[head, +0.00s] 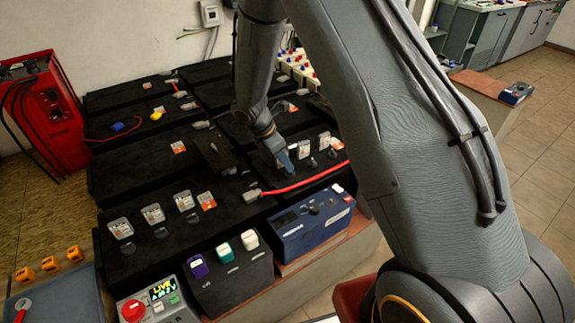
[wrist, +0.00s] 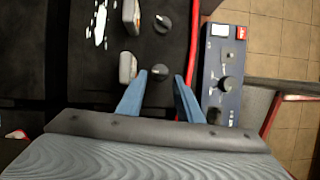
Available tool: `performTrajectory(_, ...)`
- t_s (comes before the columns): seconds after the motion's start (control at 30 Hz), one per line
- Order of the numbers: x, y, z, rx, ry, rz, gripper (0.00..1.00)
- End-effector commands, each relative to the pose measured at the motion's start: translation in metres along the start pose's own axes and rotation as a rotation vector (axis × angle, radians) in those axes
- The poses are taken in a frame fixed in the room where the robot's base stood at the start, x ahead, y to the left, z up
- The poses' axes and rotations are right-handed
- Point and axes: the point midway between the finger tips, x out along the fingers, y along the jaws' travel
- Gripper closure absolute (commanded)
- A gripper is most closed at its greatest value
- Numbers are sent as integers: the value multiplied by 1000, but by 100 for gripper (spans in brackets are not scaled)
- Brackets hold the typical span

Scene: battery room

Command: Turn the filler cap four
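My gripper (wrist: 160,76) is open, with its two blue fingers apart. In the wrist view a round black filler cap (wrist: 159,72) with a ridge on top shows between the fingertips; I cannot tell whether they touch it. A second black cap (wrist: 162,22) lies farther up, and pale tags stand beside the caps. In the head view my gripper (head: 284,160) points down over a black battery, by a row of caps with upright tags (head: 303,150). The cap at the fingers is hidden there, and no cap number is readable.
A red cable (head: 310,182) crosses the battery close to my gripper. A front battery bears more tags (head: 153,213). A red cabinet (head: 45,115) stands at left.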

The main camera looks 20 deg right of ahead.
Motion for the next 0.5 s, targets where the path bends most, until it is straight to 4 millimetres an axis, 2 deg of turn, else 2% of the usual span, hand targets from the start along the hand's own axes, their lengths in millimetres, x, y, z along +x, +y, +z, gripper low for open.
performTrajectory(0.1, 17, -2, 0, 1, 1, -3, 67)
performTrajectory(0.23, 30, -1, 0, 1, 1, -1, 67)
performTrajectory(0.5, 37, 0, 0, 2, 1, 0, 67)
